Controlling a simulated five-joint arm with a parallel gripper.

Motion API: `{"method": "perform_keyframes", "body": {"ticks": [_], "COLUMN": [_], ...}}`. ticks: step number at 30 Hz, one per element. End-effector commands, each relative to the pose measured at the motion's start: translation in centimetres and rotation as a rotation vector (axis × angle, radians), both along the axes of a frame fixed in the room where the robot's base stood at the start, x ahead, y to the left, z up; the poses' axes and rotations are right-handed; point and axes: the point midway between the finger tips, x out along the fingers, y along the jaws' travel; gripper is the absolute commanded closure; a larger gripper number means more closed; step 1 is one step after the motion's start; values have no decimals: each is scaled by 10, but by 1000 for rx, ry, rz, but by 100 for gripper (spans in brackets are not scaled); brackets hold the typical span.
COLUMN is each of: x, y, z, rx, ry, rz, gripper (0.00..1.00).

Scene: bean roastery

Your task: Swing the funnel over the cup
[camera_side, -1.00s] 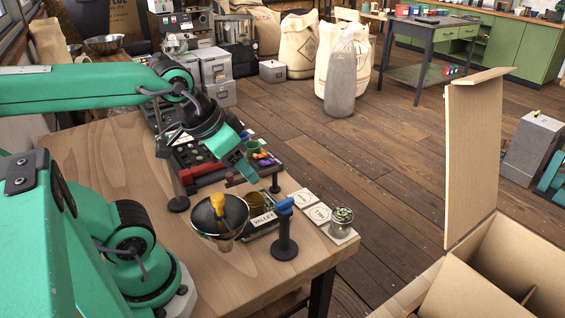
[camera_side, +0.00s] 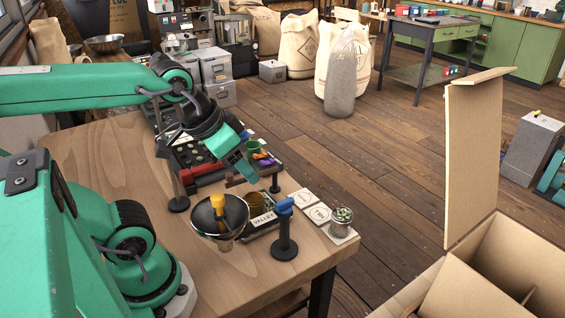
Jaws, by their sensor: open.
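The funnel (camera_side: 232,234) looks like a wide silver cone with a dark inside and a yellow handle (camera_side: 218,203) standing up in it, over the near part of the wooden table. A brown cup (camera_side: 255,202) stands just behind and right of it, partly hidden by its rim. A silver cup (camera_side: 341,226) with green contents stands on a pale square tile at the table's right corner. The funnel is over neither cup's mouth as seen here. My gripper (camera_side: 248,176) is open and empty, above and behind the funnel, apart from the yellow handle.
A blue-topped black post (camera_side: 285,232) stands right of the funnel. A red-and-dark rack (camera_side: 203,172) and a small green pot (camera_side: 253,147) lie behind. Bare table shows at the front left. An open cardboard box (camera_side: 470,285) is at right.

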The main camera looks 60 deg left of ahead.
Motion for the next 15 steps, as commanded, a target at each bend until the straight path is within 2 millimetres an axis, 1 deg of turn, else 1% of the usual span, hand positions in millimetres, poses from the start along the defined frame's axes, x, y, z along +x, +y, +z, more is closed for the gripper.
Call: {"method": "perform_keyframes", "body": {"ticks": [3,4,6,7,11,15], "x": [0,0,0,0,3,10], "y": [0,0,0,0,-1,-2], "z": [0,0,0,0,1,1], "rx": [0,0,0,0,-2,-4], "ry": [0,0,1,2,18,62], "rz": [0,0,0,0,-1,-2], "gripper": [43,47,61,65,65,65]}}
